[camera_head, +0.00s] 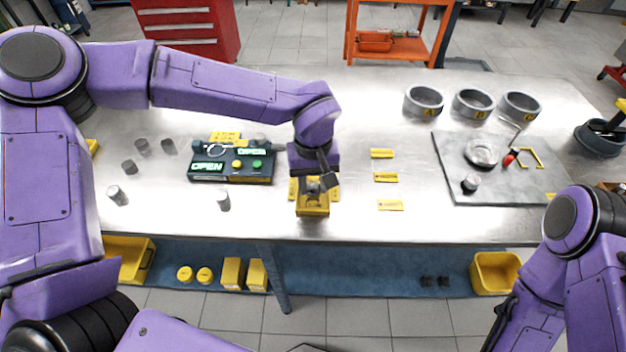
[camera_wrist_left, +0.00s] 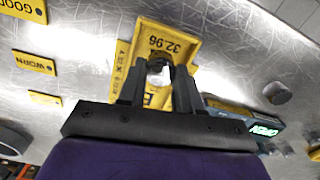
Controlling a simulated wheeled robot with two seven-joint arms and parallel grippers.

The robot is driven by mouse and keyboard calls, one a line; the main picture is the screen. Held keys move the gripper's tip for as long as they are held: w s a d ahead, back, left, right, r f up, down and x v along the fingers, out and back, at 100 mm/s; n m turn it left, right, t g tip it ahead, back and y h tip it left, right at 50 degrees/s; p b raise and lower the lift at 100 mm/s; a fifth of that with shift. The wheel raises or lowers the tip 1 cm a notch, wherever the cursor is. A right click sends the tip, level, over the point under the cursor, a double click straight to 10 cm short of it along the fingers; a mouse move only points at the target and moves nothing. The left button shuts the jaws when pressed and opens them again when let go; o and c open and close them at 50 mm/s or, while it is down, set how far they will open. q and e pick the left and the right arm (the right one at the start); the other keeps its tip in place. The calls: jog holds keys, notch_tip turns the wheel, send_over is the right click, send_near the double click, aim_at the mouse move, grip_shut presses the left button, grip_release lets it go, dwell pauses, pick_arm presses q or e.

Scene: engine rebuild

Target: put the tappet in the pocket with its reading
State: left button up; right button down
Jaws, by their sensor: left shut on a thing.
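My left gripper (camera_head: 314,188) points down at a yellow pocket (camera_head: 312,211) near the table's front edge. In the left wrist view, its two dark fingers (camera_wrist_left: 158,88) are shut on a small grey metal tappet (camera_wrist_left: 158,74). The tappet is at or just over the yellow pocket (camera_wrist_left: 190,45), whose label reads 32.96. Whether the tappet touches the pocket floor is hidden by the fingers. Other grey tappets stand loose at the left of the table, one of them (camera_head: 223,201) in front of the gauge. My right gripper is not in view.
A dark gauge box (camera_head: 230,176) with OPEN displays and buttons stands left of the gripper. Yellow cards (camera_head: 385,177) lie to the right; the wrist view shows GOOD (camera_wrist_left: 25,8) and WORN (camera_wrist_left: 34,63). Grey rings (camera_head: 473,102) and a grey mat (camera_head: 505,190) are farther right.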

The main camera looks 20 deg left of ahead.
aim_at(313, 186)
pick_arm(q)
jog(key=shift+f, duration=0.1)
jog(key=shift+f, duration=0.4)
jog(key=o, duration=1)
notch_tip(313, 186, up, 13)
jog(key=shift+r, duration=0.1)
